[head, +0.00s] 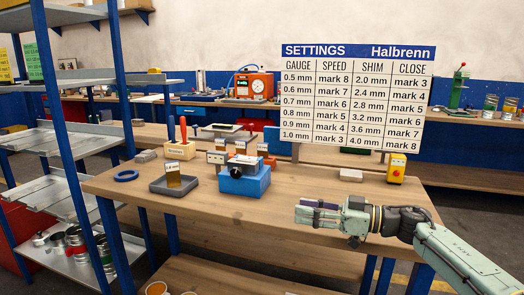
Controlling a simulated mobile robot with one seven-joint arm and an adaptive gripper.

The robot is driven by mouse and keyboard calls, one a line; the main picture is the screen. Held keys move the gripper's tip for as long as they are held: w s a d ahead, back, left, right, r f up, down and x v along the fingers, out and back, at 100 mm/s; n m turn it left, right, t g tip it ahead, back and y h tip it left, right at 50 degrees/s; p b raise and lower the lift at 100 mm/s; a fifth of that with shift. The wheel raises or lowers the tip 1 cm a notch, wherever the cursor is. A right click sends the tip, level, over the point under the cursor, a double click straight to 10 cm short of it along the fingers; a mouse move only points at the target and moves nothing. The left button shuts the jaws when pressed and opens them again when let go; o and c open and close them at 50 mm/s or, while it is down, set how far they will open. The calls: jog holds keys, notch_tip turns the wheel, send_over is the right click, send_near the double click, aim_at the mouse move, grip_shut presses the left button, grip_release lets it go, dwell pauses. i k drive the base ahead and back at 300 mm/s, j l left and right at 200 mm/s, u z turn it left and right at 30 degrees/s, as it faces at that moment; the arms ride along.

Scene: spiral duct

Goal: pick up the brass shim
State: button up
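A small brass-coloured piece (173,179), which looks like the brass shim, stands in a shallow dark grey tray (188,192) at the left of the wooden bench. A white label with small print, hard to read, is at its top. My gripper (302,213) is over the front right part of the bench, pointing left, well to the right of the tray and apart from it. It is seen from the side, so I cannot tell whether its fingers are open or shut. I see nothing clearly held in it.
A blue machine (244,180) stands between tray and gripper. A blue ring (126,175) lies left of the tray; a tool block (180,151) stands behind it. A settings board (357,98) rises at the back, with a yellow switch box (397,168) nearby. The bench front centre is clear.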

aim_at(263, 148)
jog(key=i, duration=1.5)
